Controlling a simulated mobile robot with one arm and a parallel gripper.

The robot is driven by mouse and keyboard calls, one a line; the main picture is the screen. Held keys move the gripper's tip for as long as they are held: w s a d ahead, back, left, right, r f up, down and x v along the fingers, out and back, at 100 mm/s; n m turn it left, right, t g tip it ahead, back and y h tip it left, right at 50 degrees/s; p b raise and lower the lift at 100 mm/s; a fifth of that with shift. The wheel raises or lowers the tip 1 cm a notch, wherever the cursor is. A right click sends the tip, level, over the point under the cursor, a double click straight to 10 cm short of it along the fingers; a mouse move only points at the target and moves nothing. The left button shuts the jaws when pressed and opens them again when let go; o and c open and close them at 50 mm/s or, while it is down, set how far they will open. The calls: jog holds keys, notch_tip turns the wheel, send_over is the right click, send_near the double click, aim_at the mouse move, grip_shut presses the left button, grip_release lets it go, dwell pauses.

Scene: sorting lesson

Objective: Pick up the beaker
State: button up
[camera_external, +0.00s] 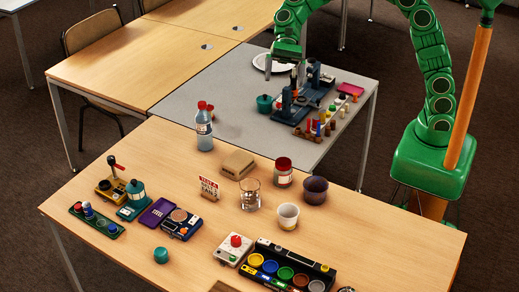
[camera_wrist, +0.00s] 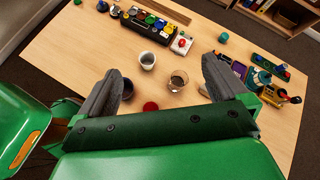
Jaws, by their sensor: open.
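The beaker is a clear glass (camera_external: 250,195) standing upright on the wooden table, between a white cup (camera_external: 288,216) and a wooden block (camera_external: 238,164). In the wrist view the glass (camera_wrist: 179,79) shows between my fingers in the picture, well beyond them, right of the white cup (camera_wrist: 147,60). My gripper (camera_external: 286,62) is over the grey table's far side, apart from the glass. In the wrist view my gripper (camera_wrist: 162,78) has its two fingers wide apart with nothing held. The gripper's body hides the near part of that view.
Close around the glass stand a red-lidded jar (camera_external: 284,173), a dark purple cup (camera_external: 315,189) and a small sign (camera_external: 209,188). A bottle (camera_external: 204,128) stands farther back. Toy-like devices and a colored paint-pot panel (camera_external: 287,268) line the table's left and front.

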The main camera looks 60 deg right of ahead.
jog(key=w+a+f+m+y, duration=0.35)
jog(key=w+a, duration=0.35)
jog(key=a, duration=0.4)
send_near(249, 205)
jog(key=shift+g+h, duration=0.3)
jog(key=shift+h, duration=0.05)
jog(key=shift+w+f+x, duration=0.1)
jog(key=shift+w+x, duration=0.05)
jog(key=shift+x, duration=1)
jog(key=shift+w+f+x, duration=0.1)
jog(key=shift+x, duration=1)
jog(key=shift+w+f+x, duration=0.1)
jog(key=shift+w+x, duration=0.05)
jog(key=shift+x, duration=1)
jog(key=c, duration=1.1)
jog(key=shift+r, duration=0.3)
